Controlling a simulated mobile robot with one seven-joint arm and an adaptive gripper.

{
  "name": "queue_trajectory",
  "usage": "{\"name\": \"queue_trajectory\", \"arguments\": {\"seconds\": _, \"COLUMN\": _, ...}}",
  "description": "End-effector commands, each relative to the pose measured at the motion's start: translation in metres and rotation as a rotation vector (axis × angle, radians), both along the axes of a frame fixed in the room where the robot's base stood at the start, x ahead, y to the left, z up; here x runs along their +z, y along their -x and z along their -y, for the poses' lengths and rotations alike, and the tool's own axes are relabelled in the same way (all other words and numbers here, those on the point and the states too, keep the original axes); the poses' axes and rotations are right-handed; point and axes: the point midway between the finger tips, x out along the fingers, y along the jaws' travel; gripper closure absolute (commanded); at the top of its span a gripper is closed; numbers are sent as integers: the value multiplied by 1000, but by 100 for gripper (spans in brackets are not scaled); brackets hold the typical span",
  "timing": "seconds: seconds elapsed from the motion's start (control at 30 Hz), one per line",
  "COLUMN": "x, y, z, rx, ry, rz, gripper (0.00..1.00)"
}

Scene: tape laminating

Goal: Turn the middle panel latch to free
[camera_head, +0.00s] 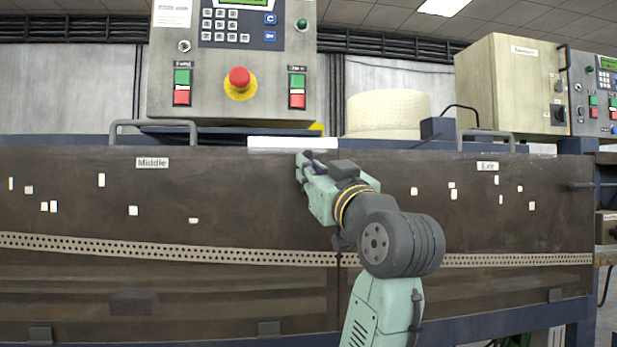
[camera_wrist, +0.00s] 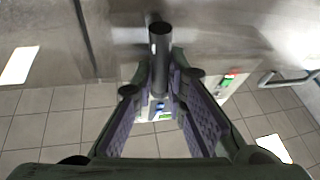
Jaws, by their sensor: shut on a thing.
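The brown middle panel (camera_head: 90,215) fills the left of the head view and carries a "Middle" label (camera_head: 152,162). My gripper (camera_head: 303,168) is at the panel's upper right corner, near the seam with the exit panel. In the wrist view my gripper (camera_wrist: 162,85) has its purple-padded fingers on both sides of a dark, round latch knob (camera_wrist: 160,42), shut on it. The latch is hidden behind my gripper in the head view, and I cannot tell its turn angle.
The exit panel (camera_head: 550,225) lies to the right. Metal handles (camera_head: 153,125) (camera_head: 486,135) stand on the top edges. A control box with a red emergency button (camera_head: 240,80) stands above the middle panel. A pale round thing (camera_head: 388,113) sits behind the top edge.

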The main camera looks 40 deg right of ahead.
Motion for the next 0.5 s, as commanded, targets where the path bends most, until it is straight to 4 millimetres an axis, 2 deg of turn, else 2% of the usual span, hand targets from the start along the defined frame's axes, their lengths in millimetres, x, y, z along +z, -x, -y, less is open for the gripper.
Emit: {"name": "queue_trajectory", "arguments": {"seconds": 0.5, "x": 0, "y": 3, "z": 4, "rx": 0, "ry": -123, "rz": 76, "gripper": 100}}
